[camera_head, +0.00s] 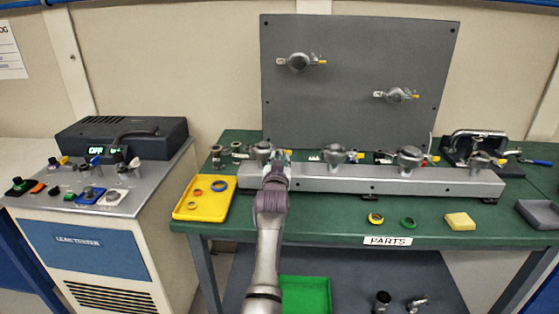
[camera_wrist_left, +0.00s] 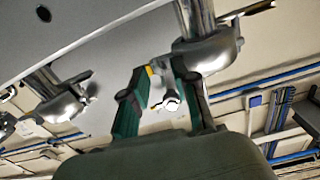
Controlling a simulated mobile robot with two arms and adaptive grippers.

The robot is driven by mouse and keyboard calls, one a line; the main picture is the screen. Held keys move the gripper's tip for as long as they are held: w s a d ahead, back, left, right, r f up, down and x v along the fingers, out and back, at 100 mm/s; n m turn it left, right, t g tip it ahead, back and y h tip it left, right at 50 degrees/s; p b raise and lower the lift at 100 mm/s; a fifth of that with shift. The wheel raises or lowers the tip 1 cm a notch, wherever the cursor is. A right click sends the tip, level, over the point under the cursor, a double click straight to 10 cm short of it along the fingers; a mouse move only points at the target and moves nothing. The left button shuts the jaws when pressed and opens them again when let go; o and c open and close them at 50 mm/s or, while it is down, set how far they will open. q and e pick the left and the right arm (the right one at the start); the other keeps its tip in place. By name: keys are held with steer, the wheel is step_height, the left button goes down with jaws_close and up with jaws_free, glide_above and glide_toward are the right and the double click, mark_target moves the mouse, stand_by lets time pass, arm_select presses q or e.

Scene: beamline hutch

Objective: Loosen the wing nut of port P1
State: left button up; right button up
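A long grey manifold bar (camera_head: 400,182) lies on the green bench with several metal clamped ports along it. My left gripper (camera_head: 277,157) is at the bar's left end, beside the leftmost port clamp (camera_head: 261,150), and partly hides it. In the left wrist view, my left gripper (camera_wrist_left: 165,98) has its two green-padded fingers apart. A small pale wing nut (camera_wrist_left: 168,102) shows between them, with a gap visible around it. The rounded metal clamp (camera_wrist_left: 208,50) is close behind the right finger. Port labels are too small to read. My right gripper is not in view.
A yellow tray (camera_head: 222,212) with rings lies left of the bar. A grey panel (camera_head: 360,110) with two clamped fittings stands behind. Loose rings and a yellow block (camera_head: 460,221) lie in front. A leak tester (camera_head: 95,245) stands at left. The front right bench has free room.

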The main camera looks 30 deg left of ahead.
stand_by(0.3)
arm_select(q)
steer(key=m, duration=0.5)
steer(key=m+p, duration=0.1)
steer(key=m, duration=0.5)
steer(key=shift+a+r+m, duration=0.15)
steer(key=shift+m, duration=0.15)
steer(key=f+b+v, duration=0.1)
steer(key=v, duration=1.4)
steer(key=s+d+f+m+g+h+b, duration=0.1)
steer(key=s+f+m+g, duration=0.1)
steer(key=f, duration=0.7)
steer(key=s+d+f+m+g+h+b, duration=0.1)
steer(key=s+d+f+m+g, duration=0.1)
steer(key=f, duration=0.8)
steer(key=shift+s+f+m+g+h, duration=0.3)
steer(key=shift+s+g, duration=0.4)
steer(key=shift+s, duration=0.4)
steer(key=shift+d, duration=0.15)
